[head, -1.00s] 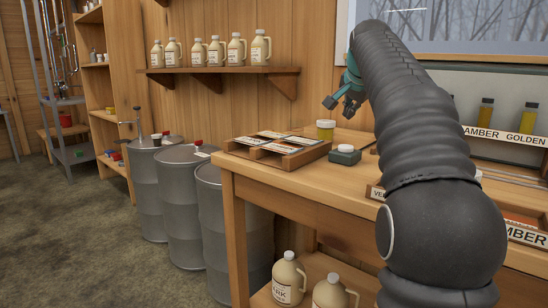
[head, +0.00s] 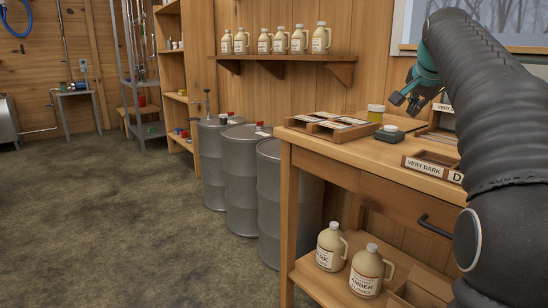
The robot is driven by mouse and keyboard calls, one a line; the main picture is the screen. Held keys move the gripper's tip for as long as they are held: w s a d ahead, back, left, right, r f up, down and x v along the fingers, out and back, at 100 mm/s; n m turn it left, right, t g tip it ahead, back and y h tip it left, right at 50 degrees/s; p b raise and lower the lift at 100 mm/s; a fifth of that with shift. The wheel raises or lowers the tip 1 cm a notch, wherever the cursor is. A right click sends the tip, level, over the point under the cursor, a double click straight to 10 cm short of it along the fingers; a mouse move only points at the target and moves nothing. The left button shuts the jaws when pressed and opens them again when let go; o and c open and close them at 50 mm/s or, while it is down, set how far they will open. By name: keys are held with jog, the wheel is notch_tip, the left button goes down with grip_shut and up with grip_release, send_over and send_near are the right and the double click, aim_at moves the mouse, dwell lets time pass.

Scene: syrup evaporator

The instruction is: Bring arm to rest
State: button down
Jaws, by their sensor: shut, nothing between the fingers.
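My gripper (head: 408,98) is at the upper right in the head view, at the end of my dark, sleeved arm. It is shut and empty, in the air above the wooden workbench (head: 345,150). The gripper appears apart from both. My arm hides the right part of the bench.
A wooden tray with labelled cards (head: 310,132) sits on the bench's left end. Grey drums (head: 240,185) stand left of the bench. Jugs stand on the wall shelf (head: 290,57) and on the bench's lower shelf (head: 315,285). The floor (head: 110,220) at left is open.

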jog(key=s+a+f+n+g+y, duration=0.1)
jog(key=s+a+f+n, duration=0.2)
jog(key=s+a+f, duration=0.35)
jog(key=s+a+f+n, duration=0.2)
jog(key=s+a+f, duration=0.15)
jog(key=s, duration=0.55)
jog(key=s+a+f+n+g, duration=0.1)
jog(key=s+a+f+n, duration=0.2)
jog(key=s+f, duration=0.7)
jog(key=s+a+f+n+y, duration=0.1)
jog(key=s+a+f+n, duration=0.2)
jog(key=s+f, duration=0.7)
jog(key=shift+a+f+g, duration=0.15)
jog(key=shift+a+g, duration=0.25)
jog(key=shift+a, duration=0.35)
